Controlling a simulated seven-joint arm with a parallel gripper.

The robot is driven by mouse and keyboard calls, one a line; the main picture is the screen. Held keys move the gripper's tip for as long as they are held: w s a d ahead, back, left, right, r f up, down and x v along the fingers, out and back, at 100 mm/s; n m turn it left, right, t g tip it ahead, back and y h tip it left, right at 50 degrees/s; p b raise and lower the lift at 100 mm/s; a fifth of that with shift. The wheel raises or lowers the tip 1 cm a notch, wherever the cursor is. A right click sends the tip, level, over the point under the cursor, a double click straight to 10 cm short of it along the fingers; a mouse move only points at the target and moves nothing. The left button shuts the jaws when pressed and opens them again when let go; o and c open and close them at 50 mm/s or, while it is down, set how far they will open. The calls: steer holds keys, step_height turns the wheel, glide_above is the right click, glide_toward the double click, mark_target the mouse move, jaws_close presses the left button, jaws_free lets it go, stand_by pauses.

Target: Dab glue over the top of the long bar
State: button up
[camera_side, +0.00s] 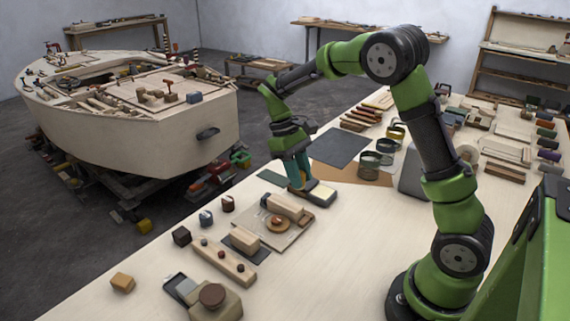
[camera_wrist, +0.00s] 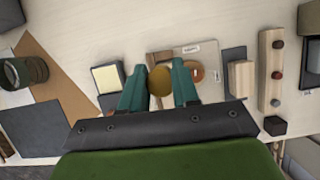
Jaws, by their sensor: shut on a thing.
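My gripper (camera_side: 297,183) has teal fingers and points down over the bench, beside a dark tray with a pale yellow pad (camera_side: 321,193). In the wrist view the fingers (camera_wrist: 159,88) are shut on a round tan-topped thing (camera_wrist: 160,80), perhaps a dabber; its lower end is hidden. The pad also shows in the wrist view (camera_wrist: 106,78), left of the fingers. A long pale wooden bar (camera_side: 222,263) lies apart from my gripper, nearer the front, with small dark red and black round pieces on top. It shows at right in the wrist view (camera_wrist: 268,92). I cannot see glue on it.
A thin board (camera_side: 290,233) with a wooden block and a round orange-brown dish lies between my gripper and the bar. A block on a dark mat (camera_side: 245,239) stands beside the bar. Small dark cubes (camera_side: 182,236) and jars line the bench edge.

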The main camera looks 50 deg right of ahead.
steer(key=shift+f, duration=3.05)
steer(key=shift+w+f, duration=0.2)
steer(key=shift+f, duration=0.1)
steer(key=shift+w+r, duration=0.2)
steer(key=shift+w, duration=0.95)
steer(key=shift+w+r, duration=0.2)
steer(key=shift+w, duration=0.95)
steer(key=shift+w+r, duration=0.2)
steer(key=shift+w, duration=1.6)
steer(key=shift+s+f, duration=0.15)
steer(key=shift+s, duration=1.3)
steer(key=shift+s+f, duration=0.15)
steer(key=shift+s, duration=1.35)
steer(key=shift+s+f, duration=0.15)
steer(key=shift+s, duration=1.3)
steer(key=shift+w+r, duration=0.1)
steer(key=shift+r, duration=3.65)
steer(key=shift+f, duration=0.1)
